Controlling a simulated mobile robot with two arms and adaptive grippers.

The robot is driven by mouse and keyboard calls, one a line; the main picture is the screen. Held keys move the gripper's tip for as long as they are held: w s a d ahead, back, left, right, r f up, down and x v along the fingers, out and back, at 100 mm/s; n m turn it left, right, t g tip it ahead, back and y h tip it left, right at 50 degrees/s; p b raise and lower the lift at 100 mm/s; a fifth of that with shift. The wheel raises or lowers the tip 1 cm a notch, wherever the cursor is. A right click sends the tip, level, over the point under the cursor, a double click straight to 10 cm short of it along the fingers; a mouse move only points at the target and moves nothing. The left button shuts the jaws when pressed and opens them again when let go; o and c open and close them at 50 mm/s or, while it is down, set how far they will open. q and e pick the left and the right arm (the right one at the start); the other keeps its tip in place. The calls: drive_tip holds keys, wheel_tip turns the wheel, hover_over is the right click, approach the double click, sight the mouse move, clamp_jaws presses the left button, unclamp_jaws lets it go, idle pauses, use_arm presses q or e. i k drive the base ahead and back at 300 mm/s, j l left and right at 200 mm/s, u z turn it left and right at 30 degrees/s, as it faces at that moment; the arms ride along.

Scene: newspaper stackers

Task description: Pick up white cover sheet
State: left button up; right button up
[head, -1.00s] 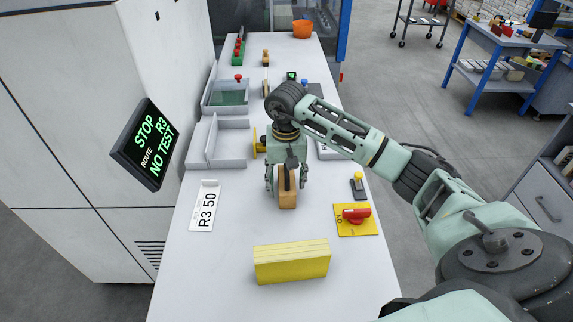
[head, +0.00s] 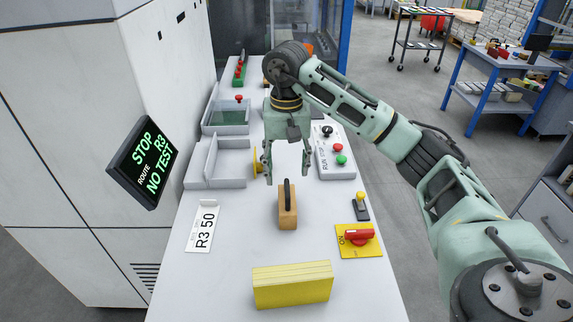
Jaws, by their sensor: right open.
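A white sheet (head: 202,228) printed "R3 50" lies flat on the left side of the white table, with a clip-like tab at its top. My right gripper (head: 287,174) is open and empty. It points down above and just behind a wooden block with a dark handle (head: 288,212), to the right of the sheet and apart from it. My left gripper is not in view.
A yellow stack (head: 292,285) lies at the table's front. A red switch on a yellow plate (head: 358,240) and a button box (head: 333,153) are on the right. Grey trays (head: 217,165) stand behind the sheet. A lit display (head: 145,162) juts out at the left.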

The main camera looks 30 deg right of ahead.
sight(203, 228)
drive_tip(key=k+j, duration=1.15)
drive_tip(key=k, duration=0.1)
